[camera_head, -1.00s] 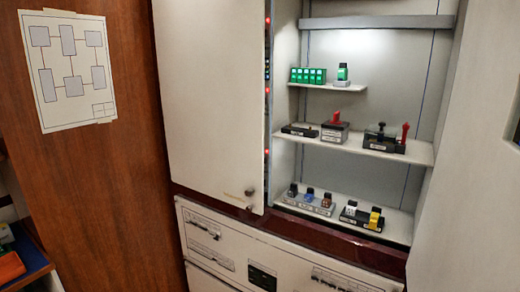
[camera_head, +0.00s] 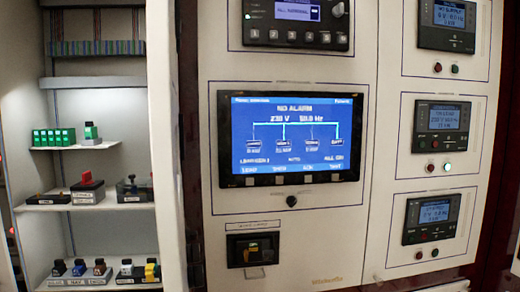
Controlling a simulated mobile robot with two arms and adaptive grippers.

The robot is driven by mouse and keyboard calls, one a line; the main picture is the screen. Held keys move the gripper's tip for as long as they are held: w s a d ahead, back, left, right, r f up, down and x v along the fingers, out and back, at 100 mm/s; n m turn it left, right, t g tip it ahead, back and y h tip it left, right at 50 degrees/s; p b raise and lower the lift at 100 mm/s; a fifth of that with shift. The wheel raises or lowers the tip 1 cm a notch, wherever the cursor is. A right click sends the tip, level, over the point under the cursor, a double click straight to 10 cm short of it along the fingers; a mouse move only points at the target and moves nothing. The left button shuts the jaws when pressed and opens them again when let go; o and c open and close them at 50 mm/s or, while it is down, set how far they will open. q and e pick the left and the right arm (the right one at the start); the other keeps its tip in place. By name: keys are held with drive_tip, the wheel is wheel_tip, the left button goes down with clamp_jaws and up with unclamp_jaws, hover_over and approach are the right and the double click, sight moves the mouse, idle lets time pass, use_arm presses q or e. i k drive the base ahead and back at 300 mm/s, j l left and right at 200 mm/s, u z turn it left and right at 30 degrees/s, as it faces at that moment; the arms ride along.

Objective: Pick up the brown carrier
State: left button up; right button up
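Neither of my grippers is in view.
The shelf above holds a red-handled switch (camera_head: 87,180) and dark blocks. The top shelf holds a green block row (camera_head: 54,137). A pale cabinet door edge (camera_head: 166,150) stands right of the shelves. A lit screen (camera_head: 291,139) and a recessed socket (camera_head: 252,249) are in the panel.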

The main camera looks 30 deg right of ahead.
sight(100, 269)
drive_tip(key=k+l+z, duration=0.1)
drive_tip(key=l+z, duration=0.15)
drive_tip(key=l, duration=0.2)
drive_tip(key=u, duration=1)
drive_tip(key=i+u, duration=0.1)
drive_tip(key=u, duration=0.9)
drive_tip(key=i+u, duration=0.1)
drive_tip(key=u, duration=1.35)
drive_tip(key=i+l+u, duration=0.1)
drive_tip(key=u, duration=0.4)
drive_tip(key=i+l+u, duration=0.1)
drive_tip(key=l+u, duration=0.15)
drive_tip(key=u, duration=0.15)
drive_tip(key=l+u, duration=0.25)
drive_tip(key=u, duration=0.2)
drive_tip(key=l, duration=1.65)
drive_tip(key=l+z, duration=0.2)
drive_tip(key=l, duration=0.25)
drive_tip(key=i+l+z, duration=0.2)
drive_tip(key=l, duration=0.25)
drive_tip(key=z, duration=0.4)
drive_tip(key=l+z, duration=0.15)
drive_tip(key=z, duration=0.25)
drive_tip(key=l+z, duration=0.1)
drive_tip(key=z, duration=0.75)
